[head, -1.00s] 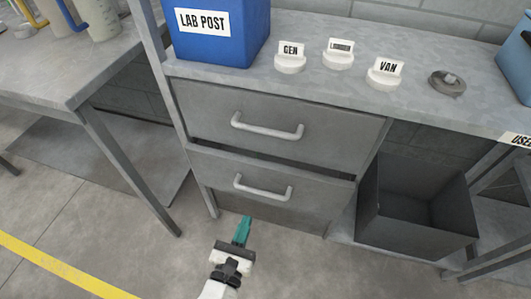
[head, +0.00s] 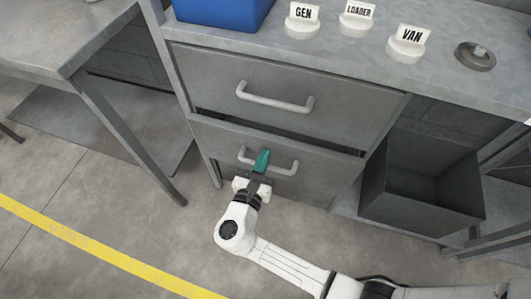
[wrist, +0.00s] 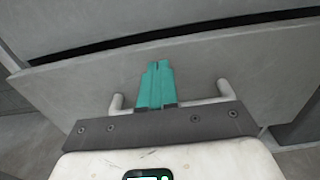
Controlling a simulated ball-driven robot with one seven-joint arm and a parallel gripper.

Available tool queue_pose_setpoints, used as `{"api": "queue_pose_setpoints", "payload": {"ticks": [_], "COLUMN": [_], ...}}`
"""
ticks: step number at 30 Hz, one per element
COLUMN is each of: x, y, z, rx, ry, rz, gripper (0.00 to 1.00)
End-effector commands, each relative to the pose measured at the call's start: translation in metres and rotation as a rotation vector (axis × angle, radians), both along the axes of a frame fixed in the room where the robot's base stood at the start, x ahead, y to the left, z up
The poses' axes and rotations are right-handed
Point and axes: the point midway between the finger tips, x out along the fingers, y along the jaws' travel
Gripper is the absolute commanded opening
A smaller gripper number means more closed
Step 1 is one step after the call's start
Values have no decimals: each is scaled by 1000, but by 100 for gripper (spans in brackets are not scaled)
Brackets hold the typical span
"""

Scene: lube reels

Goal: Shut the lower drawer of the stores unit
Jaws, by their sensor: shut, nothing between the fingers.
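The stores unit is a grey cabinet under the bench with two drawers. The lower drawer (head: 320,177) stands slightly out, with a dark gap along its top edge; its front also fills much of the wrist view (wrist: 230,70). Its pale bar handle (head: 287,170) is partly hidden behind my gripper, and its two ends show either side of the fingers in the wrist view (wrist: 116,103). My gripper (head: 262,160) has teal fingers, shut and empty, pointing at the drawer front by the middle of the handle. I cannot tell whether the fingertips touch the front.
The upper drawer (head: 280,95) above looks shut. A dark open bin (head: 420,195) stands to the right of the drawers. A table leg (head: 130,140) stands to the left. The floor in front is clear, with a yellow line (head: 100,262).

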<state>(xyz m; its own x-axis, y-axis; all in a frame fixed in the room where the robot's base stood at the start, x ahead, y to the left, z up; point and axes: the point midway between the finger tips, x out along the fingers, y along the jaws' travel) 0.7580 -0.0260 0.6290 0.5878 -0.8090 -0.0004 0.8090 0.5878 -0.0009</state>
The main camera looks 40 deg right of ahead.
Motion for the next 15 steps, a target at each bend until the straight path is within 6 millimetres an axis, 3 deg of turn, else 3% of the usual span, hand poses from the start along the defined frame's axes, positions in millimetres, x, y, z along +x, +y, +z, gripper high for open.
{"api": "queue_pose_setpoints", "payload": {"ticks": [6, 15], "x": [10, 11], "y": [-13, -14], "z": [0, 0], "rx": [-1, -1], "ry": [-1, -1], "rz": [-1, 0], "gripper": [0, 0]}}
